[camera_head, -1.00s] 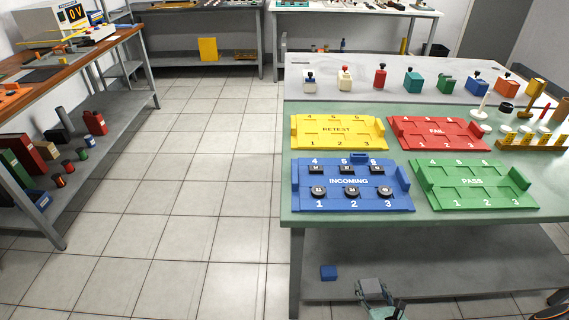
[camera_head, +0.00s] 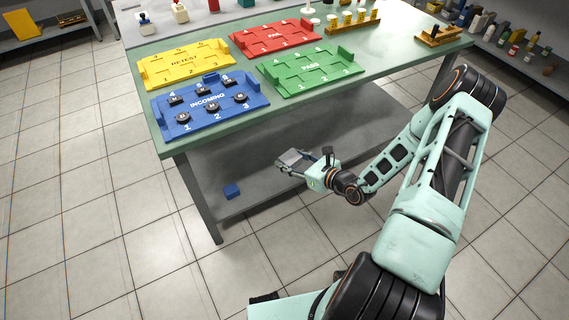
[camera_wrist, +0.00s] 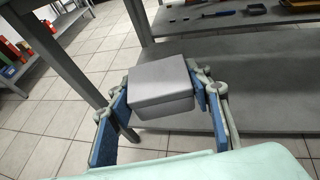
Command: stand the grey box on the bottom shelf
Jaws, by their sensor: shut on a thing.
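The grey box (camera_wrist: 162,92) is a plain, lidded-looking block, held between the blue pads of my gripper (camera_wrist: 158,102) in the wrist view. My gripper is shut on it. In the head view the grey box (camera_head: 292,157) is small at the end of my gripper (camera_head: 298,163), which is partly hidden by its own parts. The bottom shelf (camera_head: 245,160) is the grey board under the green-topped table. The box overlaps this shelf in the picture, near its front edge; its height above the shelf and whether it touches are unclear.
A small blue block (camera_head: 232,191) lies on the shelf's left part. A table leg (camera_head: 197,198) stands at the front left corner. The green tabletop (camera_head: 180,143) overhangs the shelf and carries blue, yellow, red and green trays. Much of the shelf is bare.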

